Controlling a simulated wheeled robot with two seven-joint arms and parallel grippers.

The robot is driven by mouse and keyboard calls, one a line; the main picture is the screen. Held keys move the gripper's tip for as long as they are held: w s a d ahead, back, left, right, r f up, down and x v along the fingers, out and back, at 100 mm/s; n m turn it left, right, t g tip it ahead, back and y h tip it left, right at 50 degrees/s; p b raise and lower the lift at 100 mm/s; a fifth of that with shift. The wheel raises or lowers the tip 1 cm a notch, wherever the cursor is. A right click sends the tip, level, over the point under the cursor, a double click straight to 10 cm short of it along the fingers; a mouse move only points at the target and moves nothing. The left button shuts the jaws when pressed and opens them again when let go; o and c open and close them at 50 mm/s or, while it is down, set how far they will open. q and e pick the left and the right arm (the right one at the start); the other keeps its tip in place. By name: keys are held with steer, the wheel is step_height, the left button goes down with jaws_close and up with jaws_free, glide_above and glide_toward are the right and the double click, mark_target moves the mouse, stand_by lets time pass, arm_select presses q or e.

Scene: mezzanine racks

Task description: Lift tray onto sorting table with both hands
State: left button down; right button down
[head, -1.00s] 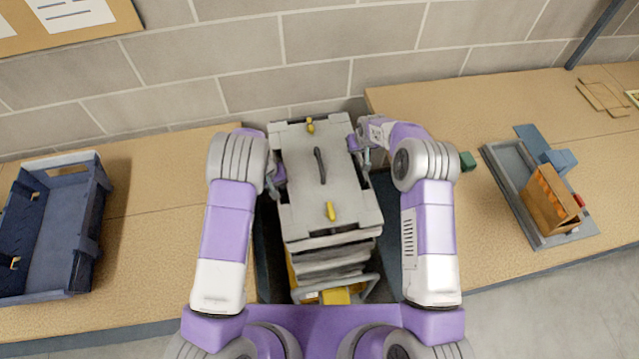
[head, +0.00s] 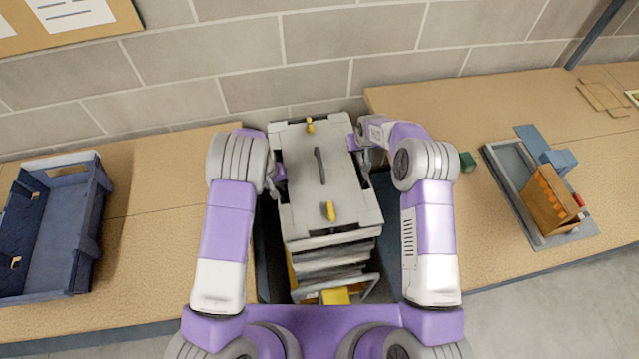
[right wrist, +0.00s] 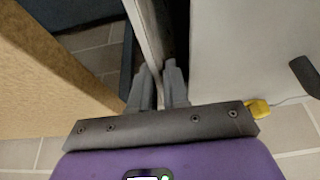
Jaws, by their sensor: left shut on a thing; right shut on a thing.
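A grey tray (head: 300,190) with a dark handle in its middle and two yellow pieces lies between my arms in the head view. Several grey layers (head: 335,262) show below its near edge. My left gripper (head: 277,180) is at the tray's left side, partly hidden by my arm, and is shut on it. My right gripper (head: 364,160) is at the right side. In the right wrist view, its fingers (right wrist: 158,88) are shut on the tray's thin edge. The sorting table cannot be told for sure from the wooden tops at both sides.
A blue open bin (head: 62,235) stands on the left wooden top (head: 150,200). On the right wooden top (head: 430,100) are a grey shallow tray (head: 515,185) with an orange-brown box (head: 550,200) and a small green block (head: 467,162). A block wall (head: 300,60) is behind.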

arm_select(q)
steer(key=shift+r, duration=0.2)
arm_select(e)
steer(key=shift+w+d+r, duration=0.1)
steer(key=shift+r, duration=0.1)
